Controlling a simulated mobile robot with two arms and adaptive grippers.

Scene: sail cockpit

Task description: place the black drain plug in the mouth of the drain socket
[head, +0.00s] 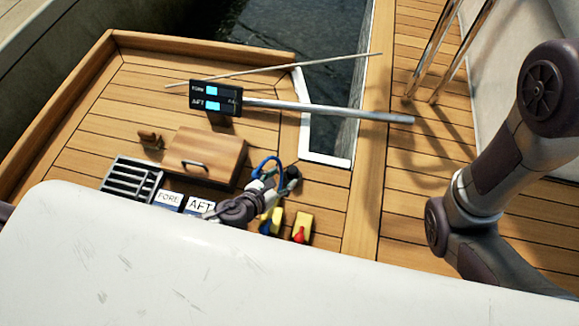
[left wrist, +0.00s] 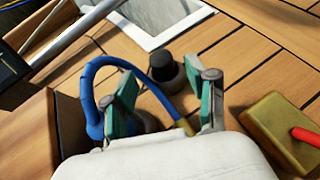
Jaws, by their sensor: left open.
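A short black cylinder, which looks like the drain plug (left wrist: 161,66), stands upright on a wider dark grey round base (left wrist: 172,82) in the left wrist view. I cannot tell whether this base is the drain socket or part of the plug. My left gripper (left wrist: 166,103) is open, its green-padded fingers on the near side of the black cylinder, with nothing gripped. In the head view the left gripper (head: 275,182) is small and partly hides this spot. A blue hose (left wrist: 92,85) loops beside the left finger and ends in a brass-coloured fitting (left wrist: 185,125). My right gripper is out of view.
A wooden box with a handle (head: 205,155) stands left of the gripper. A FORE/AFT display (head: 215,98), a grey pole (head: 340,110) and a white-framed opening (head: 325,158) lie beyond. A white surface (head: 150,260) fills the foreground.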

